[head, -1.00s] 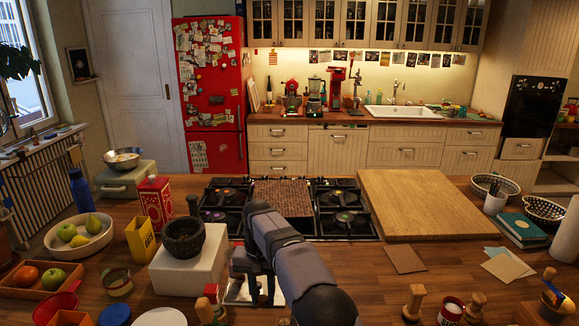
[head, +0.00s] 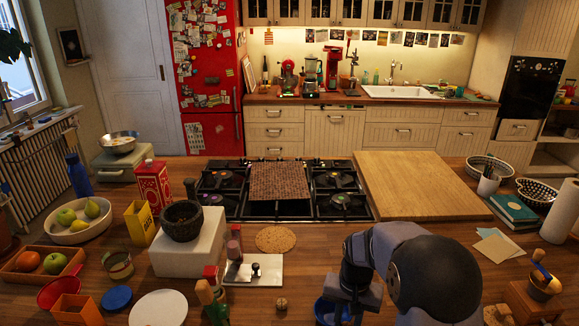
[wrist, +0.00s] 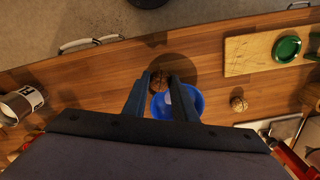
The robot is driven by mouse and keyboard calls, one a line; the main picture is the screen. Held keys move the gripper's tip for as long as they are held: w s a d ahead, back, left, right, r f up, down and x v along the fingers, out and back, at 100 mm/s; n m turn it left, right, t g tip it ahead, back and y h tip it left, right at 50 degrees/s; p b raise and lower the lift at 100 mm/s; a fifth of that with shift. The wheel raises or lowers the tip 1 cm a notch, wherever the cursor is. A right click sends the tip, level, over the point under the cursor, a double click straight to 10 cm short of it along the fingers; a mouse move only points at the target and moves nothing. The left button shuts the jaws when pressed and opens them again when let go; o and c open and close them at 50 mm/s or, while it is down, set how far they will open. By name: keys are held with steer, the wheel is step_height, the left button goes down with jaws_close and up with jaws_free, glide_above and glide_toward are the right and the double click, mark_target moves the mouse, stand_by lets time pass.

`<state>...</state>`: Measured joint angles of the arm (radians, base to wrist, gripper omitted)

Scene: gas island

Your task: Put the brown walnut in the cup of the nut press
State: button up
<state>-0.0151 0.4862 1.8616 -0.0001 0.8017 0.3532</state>
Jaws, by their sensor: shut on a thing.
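My gripper (head: 347,308) is at the front edge of the counter, over a blue bowl (head: 324,311). In the wrist view its two fingers (wrist: 158,88) are shut on the brown walnut (wrist: 158,80), and the blue bowl (wrist: 197,104) shows below and around them. The walnut is hidden in the head view. A small device with a dark upright part, which looks like the nut press (head: 256,269), stands on a white board left of my gripper. I cannot see into its cup.
A lighter nut (head: 281,304) lies on the wood between the white board (head: 275,277) and the bowl. A round cork mat (head: 275,239) lies behind. A mortar (head: 182,222) stands on a white block at left. The wood right of the cork mat is clear.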

steer(key=s+f+n+b, duration=0.1)
steer(key=s+f+n, duration=0.1)
steer(key=s+f, duration=0.1)
steer(key=shift+s+d+b, duration=0.1)
steer(key=shift+d+b, duration=0.25)
steer(key=shift+s+f+n, duration=0.4)
steer(key=shift+s+n, duration=0.15)
steer(key=shift+n, duration=0.35)
